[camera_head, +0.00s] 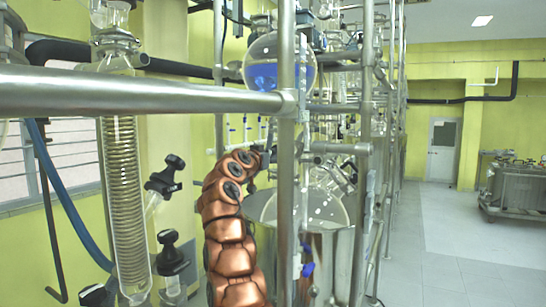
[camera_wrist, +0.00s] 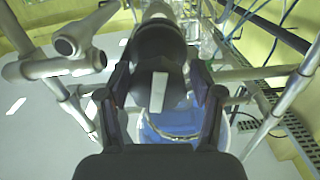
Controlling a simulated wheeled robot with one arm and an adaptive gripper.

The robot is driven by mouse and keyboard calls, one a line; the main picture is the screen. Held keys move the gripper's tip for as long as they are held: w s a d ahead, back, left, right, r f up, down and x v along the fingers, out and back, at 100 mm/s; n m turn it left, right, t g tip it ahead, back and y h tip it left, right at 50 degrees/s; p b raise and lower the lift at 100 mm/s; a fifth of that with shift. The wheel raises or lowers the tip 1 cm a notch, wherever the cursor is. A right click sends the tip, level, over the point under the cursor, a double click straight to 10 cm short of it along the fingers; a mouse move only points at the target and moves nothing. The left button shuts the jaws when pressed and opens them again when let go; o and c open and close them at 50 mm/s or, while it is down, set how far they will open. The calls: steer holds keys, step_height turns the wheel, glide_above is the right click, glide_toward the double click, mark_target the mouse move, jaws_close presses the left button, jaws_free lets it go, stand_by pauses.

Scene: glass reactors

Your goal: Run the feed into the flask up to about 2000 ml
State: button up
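In the head view a round glass flask (camera_head: 262,74) with blue liquid in its lower half hangs behind an upright pole. Below it, a larger clear round flask (camera_head: 328,208) sits in a metal pot (camera_head: 332,262); no coloured liquid shows in it. My copper arm reaches up to the rack, with my gripper mostly hidden near the pole. In the wrist view my gripper (camera_wrist: 160,82) has its two fingers on either side of a black knob-like part (camera_wrist: 158,48). I cannot tell whether they press on it. Behind them is a blue curved surface (camera_wrist: 172,127). No volume marks are readable.
A thick horizontal rail (camera_head: 140,92) crosses in front, joined to upright poles (camera_head: 286,190). A coiled glass condenser (camera_head: 124,190) and black-knobbed valves (camera_head: 165,177) stand left of my arm. Open floor (camera_head: 455,260) lies to the right.

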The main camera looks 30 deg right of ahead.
steer(key=c, duration=0.8)
steer(key=shift+c, duration=0.3)
steer(key=shift+d, duration=0.1)
steer(key=n, duration=0.3)
steer(key=shift+w+f, duration=0.1)
steer(key=shift+f, duration=0.1)
steer(key=n, duration=0.5)
steer(key=shift+n, duration=0.3)
steer(key=n+p, duration=0.1)
steer(key=n, duration=0.3)
steer(key=shift+n, duration=0.3)
steer(key=shift+a+n+p, duration=0.2)
steer(key=shift+n+p, duration=0.75)
steer(key=shift+n, duration=1.15)
